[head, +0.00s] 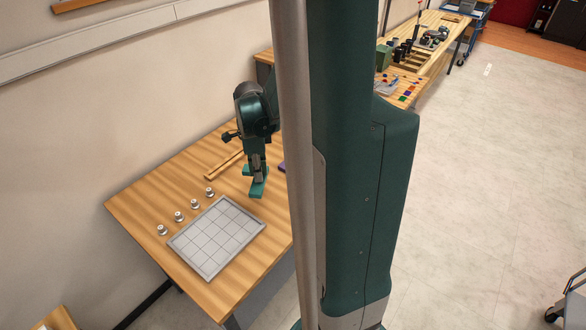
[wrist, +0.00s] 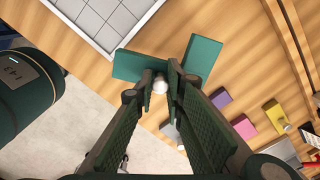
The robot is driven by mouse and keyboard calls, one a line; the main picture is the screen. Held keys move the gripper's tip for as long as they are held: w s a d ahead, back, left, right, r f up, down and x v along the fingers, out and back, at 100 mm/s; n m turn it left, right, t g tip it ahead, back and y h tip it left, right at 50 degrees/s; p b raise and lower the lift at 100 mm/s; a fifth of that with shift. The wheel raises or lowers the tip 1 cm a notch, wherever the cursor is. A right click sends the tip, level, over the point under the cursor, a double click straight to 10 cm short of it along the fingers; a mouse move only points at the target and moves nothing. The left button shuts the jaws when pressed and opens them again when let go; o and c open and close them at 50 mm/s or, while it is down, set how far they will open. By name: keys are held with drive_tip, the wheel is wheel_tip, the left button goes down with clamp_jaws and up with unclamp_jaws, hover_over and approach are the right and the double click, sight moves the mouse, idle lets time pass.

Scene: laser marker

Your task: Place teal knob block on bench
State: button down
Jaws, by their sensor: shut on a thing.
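Two teal pieces show at my gripper (head: 258,178); whether they are one block or two is hidden by the fingers. In the wrist view, one teal piece (wrist: 137,66) lies left of the fingertips and another teal piece (wrist: 203,55) lies above right. My gripper (wrist: 166,80) is shut, with a small white knob (wrist: 160,87) at its fingertips. In the head view, teal (head: 258,188) shows just below the fingers, beyond the tray's far right corner. I cannot tell whether it touches the wooden bench (head: 150,200).
A grey gridded tray (head: 217,237) lies in front of my gripper, with several small white-topped knobs (head: 179,217) along its left. Wooden rails (head: 224,165) lie behind. Purple (wrist: 221,97), pink (wrist: 243,126) and yellow (wrist: 274,116) blocks lie right in the wrist view. My column hides the bench's right side.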

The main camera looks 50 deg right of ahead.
drive_tip(key=s+d+m, duration=0.6)
drive_tip(key=s, duration=0.5)
drive_tip(key=shift+s+d, duration=0.15)
drive_tip(key=shift+s, duration=0.2)
drive_tip(key=shift+f, duration=0.1)
drive_tip(key=shift+f, duration=2.9)
drive_tip(key=shift+f+b, duration=0.4)
drive_tip(key=shift+f, duration=1.65)
drive_tip(key=shift+f, duration=0.15)
drive_tip(key=c, duration=2.8)
unclamp_jaws()
drive_tip(key=o, duration=0.4)
